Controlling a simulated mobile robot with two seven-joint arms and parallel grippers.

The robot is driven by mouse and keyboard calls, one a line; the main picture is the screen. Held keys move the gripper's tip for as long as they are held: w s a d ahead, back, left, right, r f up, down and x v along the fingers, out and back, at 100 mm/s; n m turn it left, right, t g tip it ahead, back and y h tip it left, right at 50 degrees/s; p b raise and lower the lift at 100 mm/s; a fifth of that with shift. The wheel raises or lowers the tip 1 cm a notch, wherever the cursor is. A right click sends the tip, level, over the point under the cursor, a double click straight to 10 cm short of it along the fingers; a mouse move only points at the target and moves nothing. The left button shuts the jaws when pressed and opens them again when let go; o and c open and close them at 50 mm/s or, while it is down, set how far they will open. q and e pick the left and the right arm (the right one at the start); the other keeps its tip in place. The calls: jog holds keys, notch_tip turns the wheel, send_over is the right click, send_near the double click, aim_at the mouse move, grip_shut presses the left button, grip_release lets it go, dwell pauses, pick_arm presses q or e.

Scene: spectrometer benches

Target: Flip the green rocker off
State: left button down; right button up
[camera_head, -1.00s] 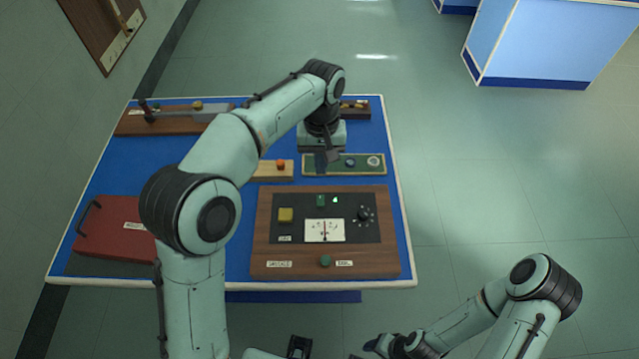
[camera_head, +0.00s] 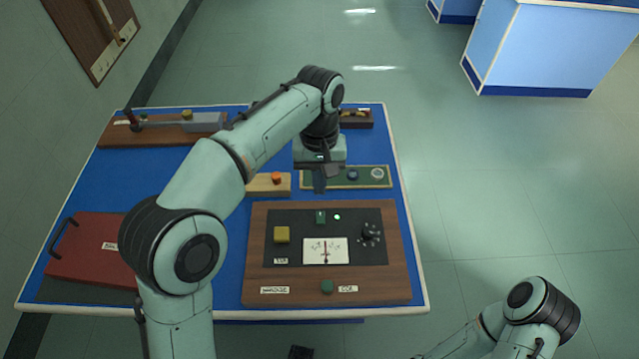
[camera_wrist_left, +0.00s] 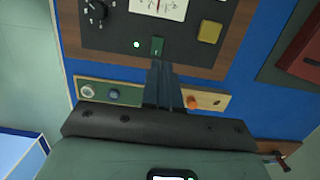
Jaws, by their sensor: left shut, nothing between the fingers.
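The green rocker (camera_head: 321,217) is a small upright switch on the black panel face of the wooden instrument box (camera_head: 400,285). A lit green lamp (camera_head: 337,217) sits just right of it. In the left wrist view the rocker (camera_wrist_left: 157,46) lies just beyond my fingertips, with the lamp (camera_wrist_left: 136,44) to its left. My left gripper (camera_head: 319,186) is shut and empty, pointing down just behind the box's far edge. In the wrist view its fingers (camera_wrist_left: 160,72) line up with the rocker, apparently without touching it. My right gripper is outside the views.
The box also carries a yellow button (camera_head: 282,235), a meter (camera_head: 325,251), a black knob (camera_head: 371,233) and a green front button (camera_head: 327,286). Behind it are a green strip (camera_head: 365,184) and an orange-knobbed wooden block (camera_head: 256,185). A red handled lid (camera_head: 85,255) lies left.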

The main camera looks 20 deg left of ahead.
aim_at(320, 224)
pick_arm(q)
jog(key=f, duration=0.3)
jog(key=s+f+b, duration=0.1)
jog(key=f, duration=0.3)
jog(key=f+b, duration=0.1)
jog(key=f, duration=0.3)
jog(key=shift+s+d, duration=0.2)
jog(key=shift+s, duration=0.05)
jog(key=shift+r, duration=0.1)
jog(key=shift+s+f+t+b, duration=0.1)
jog(key=shift+f+t+b, duration=0.25)
jog(key=shift+b, duration=0.5)
jog(key=shift+s+d+f+t+b, duration=0.1)
jog(key=shift+s+f+t+b, duration=0.1)
jog(key=shift+f+t+b, duration=0.2)
jog(key=shift+s+r, duration=0.1)
jog(key=shift+r, duration=0.15)
jog(key=shift+f, duration=0.1)
jog(key=shift+p, duration=0.3)
